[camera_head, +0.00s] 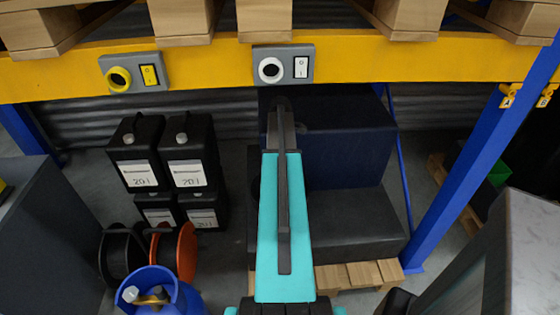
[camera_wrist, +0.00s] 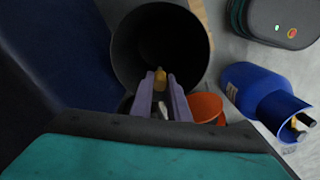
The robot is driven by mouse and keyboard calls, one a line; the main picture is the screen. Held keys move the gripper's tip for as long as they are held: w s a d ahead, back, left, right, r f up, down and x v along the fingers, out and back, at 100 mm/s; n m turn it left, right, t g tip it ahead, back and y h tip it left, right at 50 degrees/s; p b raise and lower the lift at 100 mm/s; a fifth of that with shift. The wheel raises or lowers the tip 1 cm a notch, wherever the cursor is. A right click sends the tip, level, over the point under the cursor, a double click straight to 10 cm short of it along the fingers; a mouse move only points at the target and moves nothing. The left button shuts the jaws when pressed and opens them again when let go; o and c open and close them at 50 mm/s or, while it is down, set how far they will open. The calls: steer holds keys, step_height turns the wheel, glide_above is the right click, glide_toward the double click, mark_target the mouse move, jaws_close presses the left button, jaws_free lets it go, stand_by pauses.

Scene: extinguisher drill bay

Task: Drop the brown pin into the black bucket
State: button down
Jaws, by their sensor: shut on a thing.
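The black bucket (camera_wrist: 127,43) shows in the wrist view as a wide, dark round opening just beyond my fingertips. My gripper (camera_wrist: 161,80) has two pale purple fingers shut on the brown pin (camera_wrist: 160,73), a small yellowish-brown piece between their tips. In the picture, pin and fingertips overlap the lower part of the opening. The gap between pin and bucket cannot be judged. In the head view my teal arm hides the gripper and pin. A dark rounded edge left of the arm may be the bucket, but I cannot tell.
A blue cylinder (camera_wrist: 246,88) and an orange round object (camera_wrist: 206,106) stand right of the bucket in the wrist view. A dark blue box (camera_head: 345,140) stands behind my arm. Black canisters (camera_head: 190,150) are stacked left. A yellow beam (camera_head: 210,65) crosses above, and a blue post (camera_head: 480,165) stands right.

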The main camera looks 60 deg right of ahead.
step_height(320, 180, down, 10)
steer(key=b, duration=0.6)
stand_by(0.4)
steer(key=shift+f, duration=0.1)
steer(key=c, duration=1.6)
jaws_free()
steer(key=shift+r+p, duration=2.25)
steer(key=shift+r, duration=1.3)
